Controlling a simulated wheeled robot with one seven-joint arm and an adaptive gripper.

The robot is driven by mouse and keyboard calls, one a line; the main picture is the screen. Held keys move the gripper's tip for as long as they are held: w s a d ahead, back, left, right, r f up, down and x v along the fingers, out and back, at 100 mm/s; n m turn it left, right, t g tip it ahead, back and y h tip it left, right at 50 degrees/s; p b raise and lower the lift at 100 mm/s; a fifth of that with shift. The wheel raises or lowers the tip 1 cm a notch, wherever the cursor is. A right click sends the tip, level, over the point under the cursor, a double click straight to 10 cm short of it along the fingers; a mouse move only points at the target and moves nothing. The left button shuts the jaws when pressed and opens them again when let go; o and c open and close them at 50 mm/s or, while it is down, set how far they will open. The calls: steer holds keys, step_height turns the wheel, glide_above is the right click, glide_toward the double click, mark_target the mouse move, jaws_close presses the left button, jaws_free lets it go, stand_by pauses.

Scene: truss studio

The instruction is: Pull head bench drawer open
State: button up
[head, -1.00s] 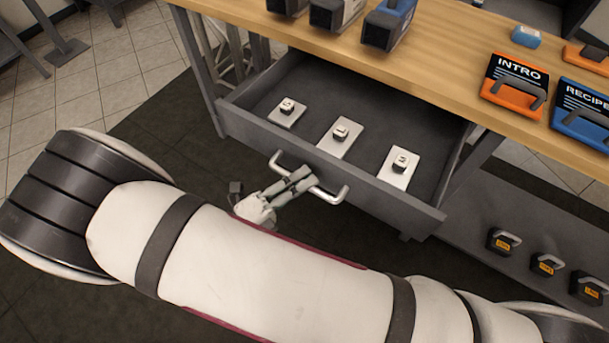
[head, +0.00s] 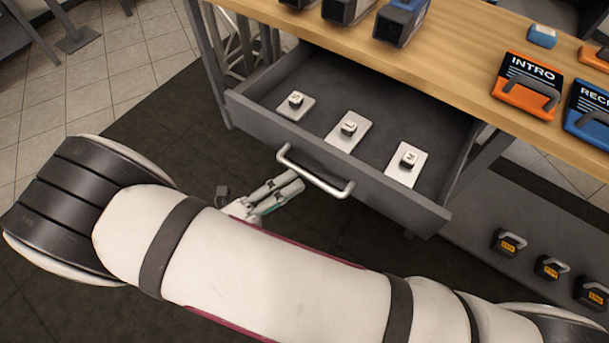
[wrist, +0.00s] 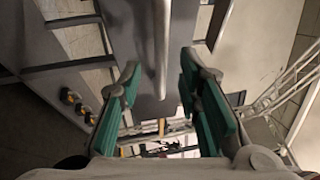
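The grey bench drawer (head: 400,192) stands well out from under the wooden bench top, its inside showing. Its bar handle (head: 314,174) crosses the front panel.
The wooden bench top (head: 450,65) carries an orange INTRO case (head: 526,88), a blue case (head: 592,110) and several boxes at its back left. Below right, a lower shelf (head: 475,240) holds several dark handled weights. Dark floor mat is clear left of the drawer.

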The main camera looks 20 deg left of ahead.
steer(key=v, duration=0.7)
steer(key=shift+s, duration=0.1)
